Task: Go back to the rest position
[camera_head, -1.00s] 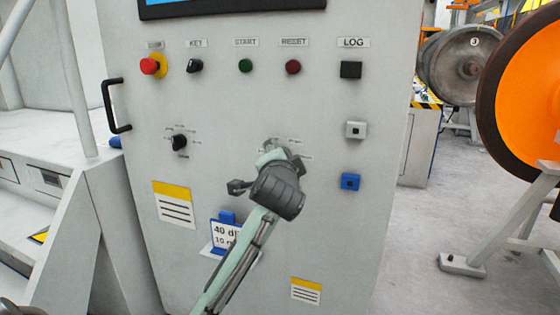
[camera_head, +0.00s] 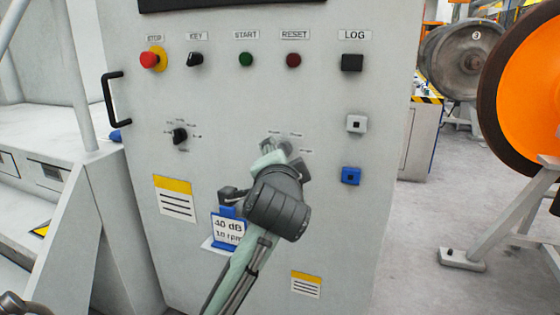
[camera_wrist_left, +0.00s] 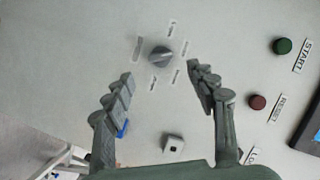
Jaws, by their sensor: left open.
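My left gripper (camera_head: 274,168) is in front of the grey control cabinet (camera_head: 330,225), its arm coming up from the bottom. In the left wrist view the gripper (camera_wrist_left: 160,72) is open, with nothing between its two fingers. A dark rotary knob (camera_wrist_left: 161,56) on the panel lies just beyond the fingertips, apart from them. In the head view the gripper hides most of this knob.
The panel carries a red stop button (camera_head: 149,60), a key switch (camera_head: 195,60), a second knob (camera_head: 180,135) and a blue button (camera_head: 350,176). A handle (camera_head: 113,100) sticks out at left. An orange wheel (camera_head: 530,95) stands at right. Floor between is clear.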

